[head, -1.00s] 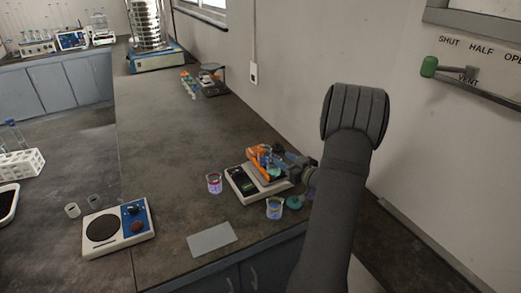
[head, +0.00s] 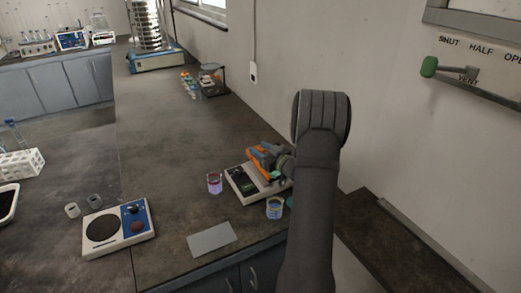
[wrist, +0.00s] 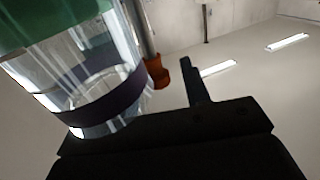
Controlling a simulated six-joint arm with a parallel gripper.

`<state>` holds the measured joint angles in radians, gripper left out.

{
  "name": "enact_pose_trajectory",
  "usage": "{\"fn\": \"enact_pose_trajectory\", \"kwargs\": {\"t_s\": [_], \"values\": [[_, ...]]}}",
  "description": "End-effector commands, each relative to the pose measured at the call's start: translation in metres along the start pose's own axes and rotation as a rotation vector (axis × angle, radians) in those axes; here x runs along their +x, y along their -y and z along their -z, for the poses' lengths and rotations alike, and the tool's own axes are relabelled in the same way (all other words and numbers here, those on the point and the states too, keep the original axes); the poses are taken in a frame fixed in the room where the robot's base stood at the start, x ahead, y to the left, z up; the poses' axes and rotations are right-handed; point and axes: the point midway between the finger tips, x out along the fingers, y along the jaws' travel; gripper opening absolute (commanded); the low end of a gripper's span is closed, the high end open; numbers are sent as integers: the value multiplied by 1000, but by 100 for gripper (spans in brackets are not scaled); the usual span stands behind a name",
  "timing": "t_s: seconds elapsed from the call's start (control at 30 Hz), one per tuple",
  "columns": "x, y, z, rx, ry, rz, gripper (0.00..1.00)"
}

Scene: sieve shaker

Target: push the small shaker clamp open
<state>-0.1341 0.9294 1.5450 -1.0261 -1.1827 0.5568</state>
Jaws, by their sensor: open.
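The small shaker (head: 238,184), a pale box with a dark front panel, sits on the bench near its right edge. Orange and dark parts (head: 259,158) show above it. My gripper (head: 277,161) is at these parts, and my forearm partly blocks the view; its fingertips are hard to make out. In the wrist view a clear glass vessel (wrist: 100,88) with a green upper part and a dark band stands close on the left. A metal rod with an orange end (wrist: 158,73) is beside it, possibly the clamp. One dark finger (wrist: 195,82) points up, apart from the orange end. The gripper is open; contact is unclear.
A beaker with purple liquid (head: 214,183) stands left of the shaker, and one with yellowish liquid (head: 274,208) in front. A grey plate (head: 212,239) and a hotplate (head: 117,228) lie further left.

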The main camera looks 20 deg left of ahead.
Motion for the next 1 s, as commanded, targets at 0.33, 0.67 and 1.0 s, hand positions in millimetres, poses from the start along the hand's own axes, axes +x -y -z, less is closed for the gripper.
{"fn": "enact_pose_trajectory", "kwargs": {"t_s": [0.33,0.67,1.0], "values": [[4,0,0,1,0,0,41],[3,0,0,1,0,0,0],[10,28,-1,2,0,1,0]]}}
